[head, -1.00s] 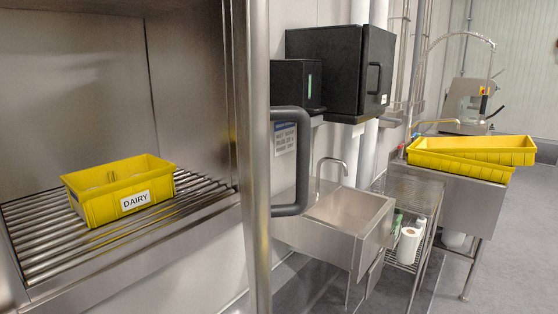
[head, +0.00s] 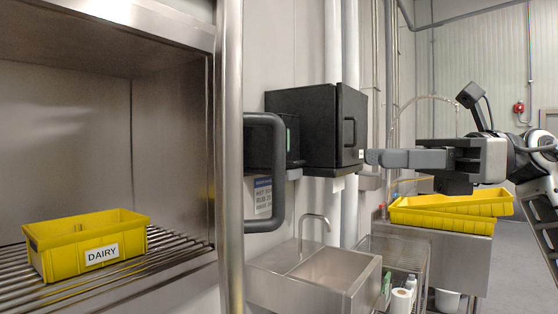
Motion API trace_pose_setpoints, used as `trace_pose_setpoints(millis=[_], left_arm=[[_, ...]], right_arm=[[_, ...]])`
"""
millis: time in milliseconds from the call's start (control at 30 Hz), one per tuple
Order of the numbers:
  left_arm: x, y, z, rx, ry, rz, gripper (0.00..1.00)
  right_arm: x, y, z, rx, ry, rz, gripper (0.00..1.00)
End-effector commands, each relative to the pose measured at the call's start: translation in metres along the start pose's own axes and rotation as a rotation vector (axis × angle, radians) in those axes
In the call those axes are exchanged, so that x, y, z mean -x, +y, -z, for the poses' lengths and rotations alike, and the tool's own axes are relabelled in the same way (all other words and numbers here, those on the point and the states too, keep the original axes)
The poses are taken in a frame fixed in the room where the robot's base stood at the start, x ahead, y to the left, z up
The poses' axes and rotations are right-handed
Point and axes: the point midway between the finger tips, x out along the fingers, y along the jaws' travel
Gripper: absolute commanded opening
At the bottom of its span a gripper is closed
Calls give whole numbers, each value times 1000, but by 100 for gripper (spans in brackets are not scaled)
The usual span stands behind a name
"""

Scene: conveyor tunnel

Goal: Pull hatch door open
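The hatch door (head: 231,170) shows as a tall steel edge seen nearly edge-on, beside the tunnel opening. A thick dark grey D-shaped handle (head: 278,172) stands out from its right side. The tunnel interior is visible to the left of the door edge. My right gripper (head: 372,157) comes in from the right with its grey fingers pointing left. It is well to the right of the handle and apart from it, and its tips overlap the edge of a black box in the picture. Its finger gap cannot be made out. My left gripper is not in view.
A yellow DAIRY crate (head: 85,245) sits on the tunnel's rollers (head: 170,262). A black wall box (head: 320,128), a steel sink (head: 325,275) and a steel rack (head: 405,250) stand right of the door. Yellow trays (head: 450,204) lie farther right.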

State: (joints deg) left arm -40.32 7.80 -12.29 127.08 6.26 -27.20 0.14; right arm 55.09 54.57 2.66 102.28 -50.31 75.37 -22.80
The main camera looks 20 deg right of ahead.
Motion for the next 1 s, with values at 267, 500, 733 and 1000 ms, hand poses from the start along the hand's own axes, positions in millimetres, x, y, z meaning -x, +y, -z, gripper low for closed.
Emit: trace_pose_setpoints(millis=[267,500,733,1000], left_arm=[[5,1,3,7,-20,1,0],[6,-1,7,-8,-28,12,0],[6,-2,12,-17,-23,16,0],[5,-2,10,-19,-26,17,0]], right_arm=[[-62,2,-3,1,-2,-8,32],[-109,2,-3,-1,-4,-6,32],[-134,1,-2,-2,-4,-4,32],[-138,1,-1,-2,-4,-2,32]])
